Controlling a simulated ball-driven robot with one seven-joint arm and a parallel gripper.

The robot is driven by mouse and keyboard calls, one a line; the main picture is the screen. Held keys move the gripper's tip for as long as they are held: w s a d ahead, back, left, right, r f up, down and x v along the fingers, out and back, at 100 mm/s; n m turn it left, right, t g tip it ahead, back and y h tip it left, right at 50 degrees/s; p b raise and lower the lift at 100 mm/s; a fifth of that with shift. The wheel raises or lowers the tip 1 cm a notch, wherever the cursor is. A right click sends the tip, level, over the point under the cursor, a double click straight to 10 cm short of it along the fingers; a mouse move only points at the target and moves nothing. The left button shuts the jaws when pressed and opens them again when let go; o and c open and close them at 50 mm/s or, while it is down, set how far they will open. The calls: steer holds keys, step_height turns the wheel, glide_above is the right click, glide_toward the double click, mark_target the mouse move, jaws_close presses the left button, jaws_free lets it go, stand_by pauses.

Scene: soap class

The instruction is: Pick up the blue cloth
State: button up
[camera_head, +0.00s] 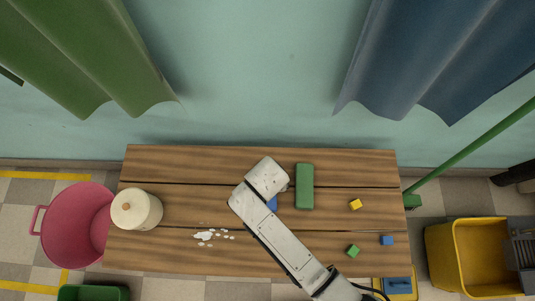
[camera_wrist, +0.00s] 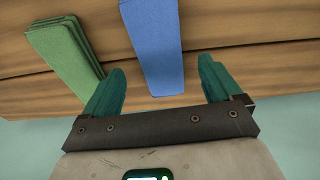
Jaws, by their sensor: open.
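The blue cloth (camera_wrist: 152,42) lies flat on the wooden table in the wrist view, a long strip with its near end between my fingertips. In the head view only a small blue patch (camera_head: 272,203) shows beside my arm; the rest is hidden under it. My gripper (camera_wrist: 160,82) is open, with one teal finger on each side of the cloth and a gap to each. It looks empty. I cannot tell its exact height above the cloth. The gripper itself is hidden by my arm in the head view.
Green folded cloths (camera_head: 305,187) lie close beside the blue one. The wooden table (camera_head: 180,172) also bears a cream pot (camera_head: 137,209), white spots (camera_head: 204,236), and small yellow (camera_head: 356,204), green (camera_head: 353,251) and blue (camera_head: 387,240) blocks. A pink bucket (camera_head: 72,222) and yellow bin (camera_head: 464,253) flank it.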

steer(key=f, duration=0.3)
steer(key=shift+w+f+b, duration=0.1)
steer(key=shift+w+b, duration=0.1)
steer(key=shift+b, duration=0.1)
steer(key=c, duration=1.1)
steer(key=shift+c, duration=0.2)
steer(key=shift+r, duration=0.7)
steer(key=s+r+p, duration=0.4)
steer(key=s+r, duration=0.7)
steer(key=s, duration=0.3)
steer(key=shift+d+r, duration=0.3)
steer(key=shift+d, duration=0.1)
